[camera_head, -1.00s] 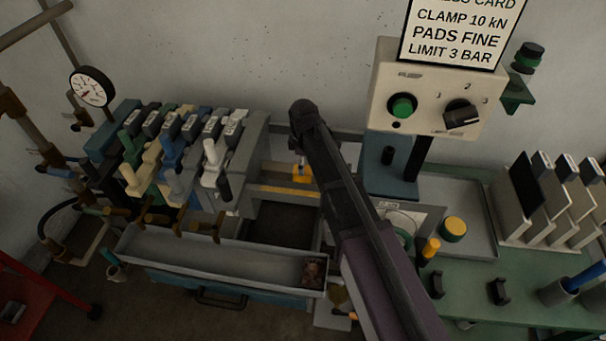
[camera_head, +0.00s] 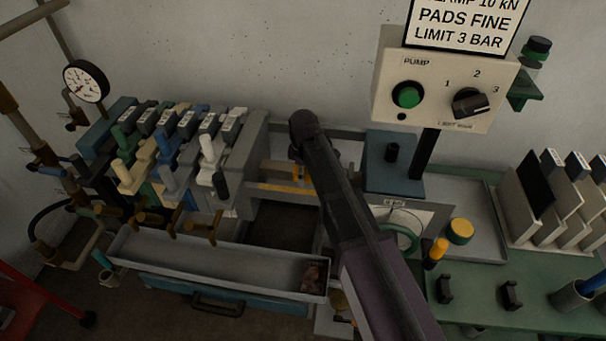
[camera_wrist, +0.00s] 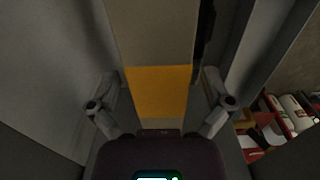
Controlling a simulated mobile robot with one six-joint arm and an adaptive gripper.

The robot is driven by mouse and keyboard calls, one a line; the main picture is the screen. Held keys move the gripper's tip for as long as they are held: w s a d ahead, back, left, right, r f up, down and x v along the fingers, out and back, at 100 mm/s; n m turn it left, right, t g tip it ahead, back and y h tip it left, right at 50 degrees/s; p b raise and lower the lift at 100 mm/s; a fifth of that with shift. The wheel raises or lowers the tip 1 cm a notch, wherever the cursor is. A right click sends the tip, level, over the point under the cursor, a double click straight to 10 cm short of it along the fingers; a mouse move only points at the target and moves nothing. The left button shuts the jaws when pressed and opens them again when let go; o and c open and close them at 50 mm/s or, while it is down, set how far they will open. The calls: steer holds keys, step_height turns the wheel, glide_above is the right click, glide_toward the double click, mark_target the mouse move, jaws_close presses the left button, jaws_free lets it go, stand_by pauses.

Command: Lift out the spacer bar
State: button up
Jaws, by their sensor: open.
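In the wrist view, a pale grey bar with a broad yellow band (camera_wrist: 158,92), which looks like the spacer bar, runs up the middle of the picture. My gripper (camera_wrist: 160,84) is open, with one finger on each side of the bar at the band. Gaps show between the fingers and the bar, so it is not gripped. In the head view, my dark arm reaches over the press frame, and its wrist hides most of the gripper.
Coloured plates with handles (camera_head: 165,155) stand close on the left. A grey trough (camera_head: 215,262) lies in front. The pump control box (camera_head: 440,92) and a blue block (camera_head: 392,165) are close on the right. Grey walls flank the bar in the wrist view.

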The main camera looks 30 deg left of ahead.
stand_by(0.3)
jaws_close()
steer(key=shift+r, duration=0.2)
stand_by(0.4)
step_height(320, 180, up, 18)
steer(key=p, duration=1.8)
steer(key=shift+f, duration=0.2)
